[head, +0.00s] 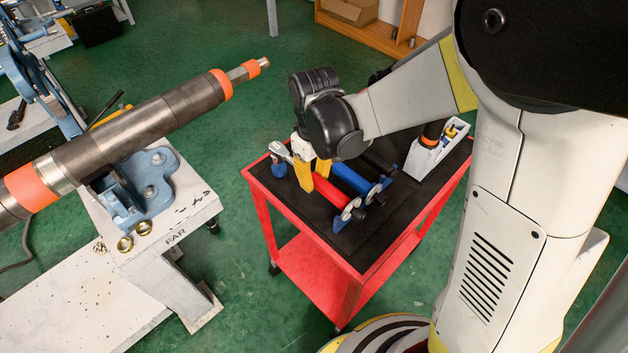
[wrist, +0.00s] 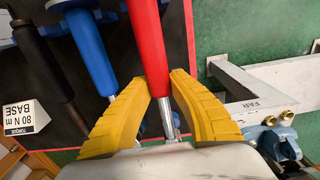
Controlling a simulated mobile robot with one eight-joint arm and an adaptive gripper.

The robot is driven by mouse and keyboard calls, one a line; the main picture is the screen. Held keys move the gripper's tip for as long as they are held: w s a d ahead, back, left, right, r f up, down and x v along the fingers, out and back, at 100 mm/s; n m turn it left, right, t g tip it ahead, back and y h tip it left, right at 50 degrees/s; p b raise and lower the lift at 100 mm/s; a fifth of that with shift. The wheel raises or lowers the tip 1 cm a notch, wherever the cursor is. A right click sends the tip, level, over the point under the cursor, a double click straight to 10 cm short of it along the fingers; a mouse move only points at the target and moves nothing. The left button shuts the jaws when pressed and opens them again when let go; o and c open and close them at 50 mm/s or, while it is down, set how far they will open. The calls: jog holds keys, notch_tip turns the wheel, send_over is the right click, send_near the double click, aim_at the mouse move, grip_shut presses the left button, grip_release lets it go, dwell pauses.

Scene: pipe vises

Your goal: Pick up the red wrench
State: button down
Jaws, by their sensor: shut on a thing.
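The red wrench (wrist: 148,45) has a long red handle and a silver shaft. In the wrist view it runs from the top edge down between the yellow fingers of my gripper (wrist: 163,86). The fingers are shut on it near where the handle meets the shaft. In the head view my gripper (head: 309,178) is over the left part of the red cart, and the red handle (head: 331,193) shows just right of the fingers.
A blue wrench (wrist: 92,52) lies close beside the red one, with a black wrench (wrist: 45,60) beyond it. The red cart (head: 312,228) has a black top. A grey tool holder (head: 432,155) stands at its right. A pipe in a blue vise (head: 150,185) is at left.

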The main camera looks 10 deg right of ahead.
jog(key=d+r+p, duration=0.1)
jog(key=d+r, duration=0.1)
jog(key=d, duration=0.1)
jog(key=s+d+r+p, duration=0.1)
jog(key=d+r, duration=0.2)
jog(key=d, duration=0.1)
jog(key=s+d+r+p, duration=0.1)
jog(key=d+r+p, duration=0.1)
jog(key=d+r, duration=0.1)
jog(key=shift+s+d, duration=0.25)
jog(key=shift+d, duration=0.45)
